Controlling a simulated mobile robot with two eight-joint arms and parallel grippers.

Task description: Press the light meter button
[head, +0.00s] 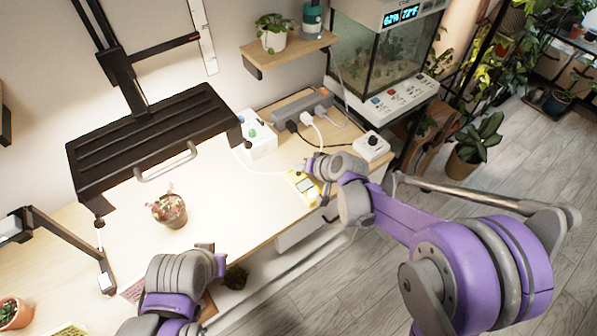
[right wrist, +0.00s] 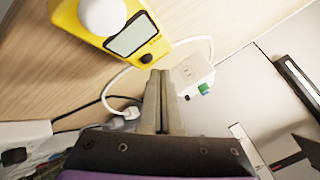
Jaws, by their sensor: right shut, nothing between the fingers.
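The light meter (right wrist: 105,28) is a yellow device with a white dome, a grey display and a small black button (right wrist: 146,59). In the head view the light meter (head: 303,188) lies on the table near its front right edge, partly hidden by my right arm. My right gripper (right wrist: 160,74) is shut and empty. In the right wrist view its tips appear just below the button; I cannot tell whether they touch it. In the head view the right gripper (head: 312,163) is at the meter. My left arm shows at the lower left, but its fingers do not.
A white box with a green knob (head: 259,135), a grey power strip (head: 302,104) and a white box with a black dial (head: 371,146) stand nearby. A white cable runs behind the meter. A potted plant (head: 171,212) stands under the black lamp (head: 150,140). Bare table lies between.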

